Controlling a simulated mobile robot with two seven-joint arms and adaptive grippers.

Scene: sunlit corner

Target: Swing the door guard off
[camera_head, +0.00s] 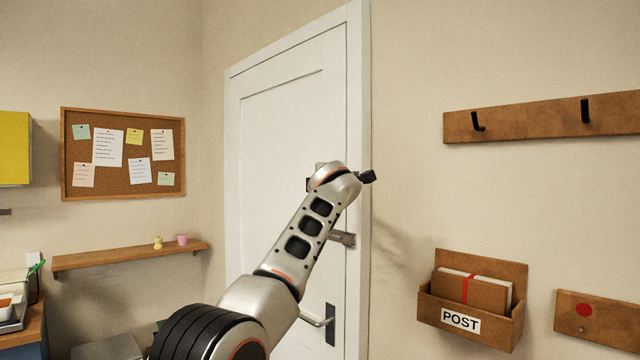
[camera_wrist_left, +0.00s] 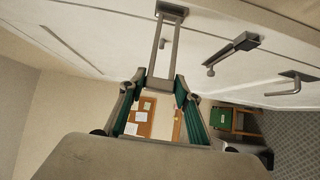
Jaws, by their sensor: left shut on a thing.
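The door guard (camera_wrist_left: 155,50) is a narrow metal loop on a mounting plate, in the wrist view at top centre. It reaches from the white door side toward my gripper. My left gripper (camera_wrist_left: 156,88) is shut on the loop's free end, with a green-padded finger at either side. In the head view my left arm reaches up to the door (camera_head: 285,150) edge, and my wrist hides the guard and most of the gripper (camera_head: 335,172). My right gripper is not in view.
A metal plate (camera_head: 342,238) sits below the wrist; it shows with a rod and rounded end in the wrist view (camera_wrist_left: 240,42). The lever handle (camera_head: 320,321) is lower. A post box (camera_head: 472,300) and hook rail (camera_head: 540,118) are right; a shelf (camera_head: 130,256) is left.

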